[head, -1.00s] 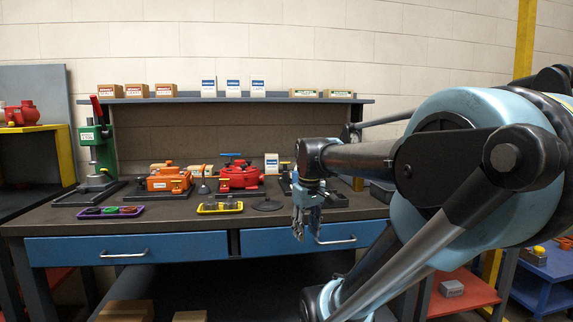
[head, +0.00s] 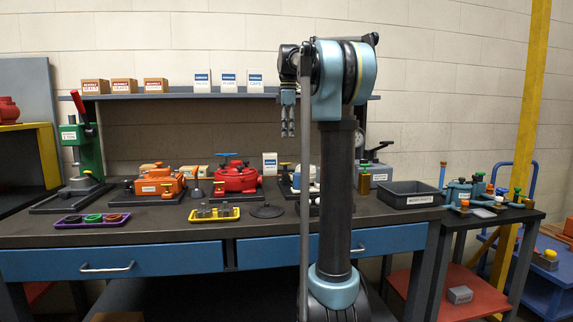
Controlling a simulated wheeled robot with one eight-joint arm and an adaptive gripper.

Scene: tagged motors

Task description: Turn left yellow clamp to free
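My gripper (head: 287,134) hangs fingers down in front of the shelf, above the back of the bench, apart from everything on it. Its fingers look close together from here, and I cannot tell whether it is open or shut. No yellow clamp can be made out for certain. An orange motor (head: 160,183) and a red motor (head: 236,179) stand on dark bases on the bench. A blue motor (head: 463,192) with small yellow and green parts stands on the side table at right. My arm hides part of the bench right of the red motor.
The bench (head: 150,218) also holds a green press (head: 84,152), a purple tray (head: 66,220), a yellow tray (head: 195,216) and a black bin (head: 413,184). A shelf (head: 170,96) with boxes runs behind. A yellow post (head: 522,120) stands at right.

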